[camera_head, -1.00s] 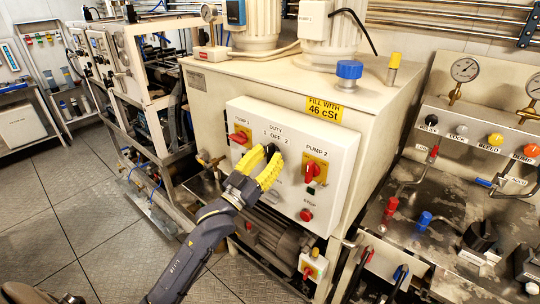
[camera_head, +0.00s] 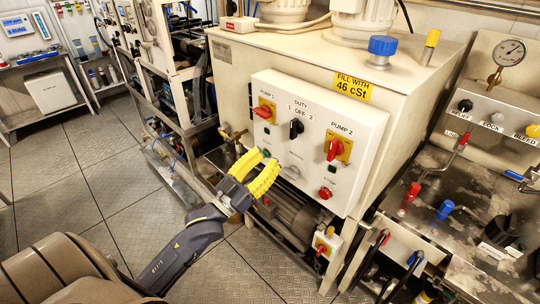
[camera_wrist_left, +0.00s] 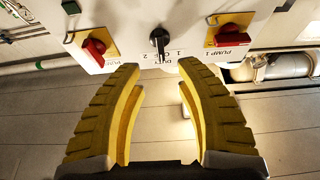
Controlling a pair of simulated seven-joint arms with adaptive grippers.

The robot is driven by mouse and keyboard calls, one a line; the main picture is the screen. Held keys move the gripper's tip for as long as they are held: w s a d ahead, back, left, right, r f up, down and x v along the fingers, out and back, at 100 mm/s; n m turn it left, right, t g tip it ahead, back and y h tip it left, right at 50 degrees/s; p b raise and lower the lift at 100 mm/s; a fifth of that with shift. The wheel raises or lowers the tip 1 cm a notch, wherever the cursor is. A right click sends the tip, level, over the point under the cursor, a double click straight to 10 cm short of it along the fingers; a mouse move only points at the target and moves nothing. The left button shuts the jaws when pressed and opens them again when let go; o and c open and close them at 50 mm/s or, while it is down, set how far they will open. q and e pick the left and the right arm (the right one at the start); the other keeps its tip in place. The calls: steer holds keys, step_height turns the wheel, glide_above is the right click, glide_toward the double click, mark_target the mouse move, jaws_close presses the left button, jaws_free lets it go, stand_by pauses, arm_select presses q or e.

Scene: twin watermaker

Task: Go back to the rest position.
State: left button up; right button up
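My left gripper (camera_head: 268,160) has yellow ribbed fingers and is in front of the lower left part of the white control panel (camera_head: 348,190). In the left wrist view the fingers (camera_wrist_left: 158,68) are apart with nothing between them, so it is open and empty. The black duty knob (camera_head: 296,128) is clear of the fingers; it also shows beyond the fingertips in the wrist view (camera_wrist_left: 159,40). My right gripper is not in view.
The red pump 1 switch (camera_head: 263,111) and pump 2 switch (camera_head: 334,149) flank the knob. A red stop button (camera_head: 325,192) is below. A motor (camera_head: 287,215) sits under the panel. Open floor (camera_head: 90,180) lies to the left.

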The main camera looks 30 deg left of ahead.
arm_select(q)
steer(key=shift+s, duration=0.1)
stand_by(0.4)
